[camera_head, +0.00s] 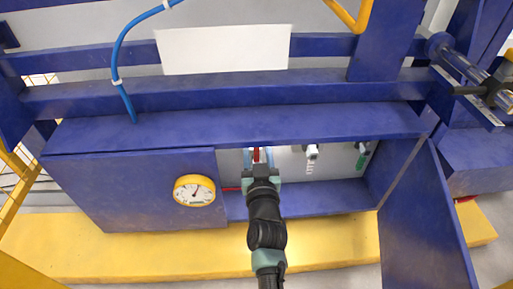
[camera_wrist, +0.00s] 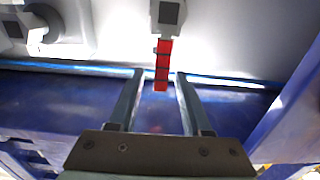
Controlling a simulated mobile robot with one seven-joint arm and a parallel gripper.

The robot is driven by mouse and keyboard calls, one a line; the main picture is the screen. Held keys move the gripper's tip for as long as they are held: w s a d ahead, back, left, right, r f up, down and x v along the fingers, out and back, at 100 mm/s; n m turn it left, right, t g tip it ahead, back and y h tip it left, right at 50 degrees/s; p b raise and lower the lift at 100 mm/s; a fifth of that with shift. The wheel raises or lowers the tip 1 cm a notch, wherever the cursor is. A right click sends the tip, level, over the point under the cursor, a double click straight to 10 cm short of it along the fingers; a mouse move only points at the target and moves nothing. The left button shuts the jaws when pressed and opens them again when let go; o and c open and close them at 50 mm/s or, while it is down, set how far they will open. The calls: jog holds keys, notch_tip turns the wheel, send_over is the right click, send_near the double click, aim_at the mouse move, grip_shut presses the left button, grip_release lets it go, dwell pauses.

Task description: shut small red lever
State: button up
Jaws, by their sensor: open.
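The small red lever (camera_wrist: 162,66) hangs down from a grey fitting (camera_wrist: 168,14) on the pale back panel in the wrist view. Its lower end lies between the tips of my open gripper (camera_wrist: 160,78), with a gap on each side. Whether the lever's end is in depth between the fingers or just beyond them, I cannot tell. In the head view my gripper (camera_head: 260,163) reaches into the blue cabinet's opening, and a bit of the red lever (camera_head: 256,155) shows at its tip. The rest of the lever is hidden behind my gripper there.
The blue cabinet (camera_head: 130,185) carries a yellow-rimmed gauge (camera_head: 194,191) left of the opening. A white fitting (camera_head: 311,152) and a green part (camera_head: 361,161) are on the panel to the right. The open blue door (camera_head: 425,225) stands at the right. A yellow ledge (camera_head: 130,255) runs below.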

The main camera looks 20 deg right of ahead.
jog(key=shift+w, duration=0.25)
grip_shut()
dwell(1.4)
